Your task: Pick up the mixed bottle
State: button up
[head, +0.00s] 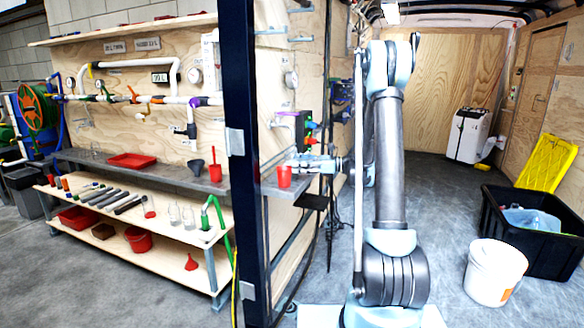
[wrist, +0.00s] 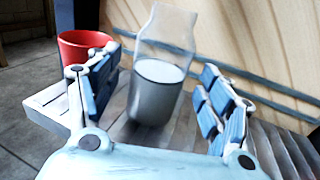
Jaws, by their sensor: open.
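A clear bottle (wrist: 162,75) with a narrowed neck, part filled with grey liquid, stands upright on a slatted grey shelf (wrist: 50,97) in the wrist view. My gripper (wrist: 158,68) is open, with one blue-padded finger on each side of the bottle. Gaps show between the pads and the bottle, so it is not clamped. In the head view, my gripper (head: 305,163) is at the grey shelf by the dark blue post. I cannot make out the bottle there.
A red cup (wrist: 85,48) stands just left of the bottle, close behind my left finger; it also shows in the head view (head: 284,177). A plywood wall (wrist: 250,40) rises behind the bottle. A white bucket (head: 495,272) and black crate (head: 535,235) stand on the floor at right.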

jog(key=a, duration=0.2)
jog(key=shift+a, duration=0.4)
jog(key=c, duration=1.4)
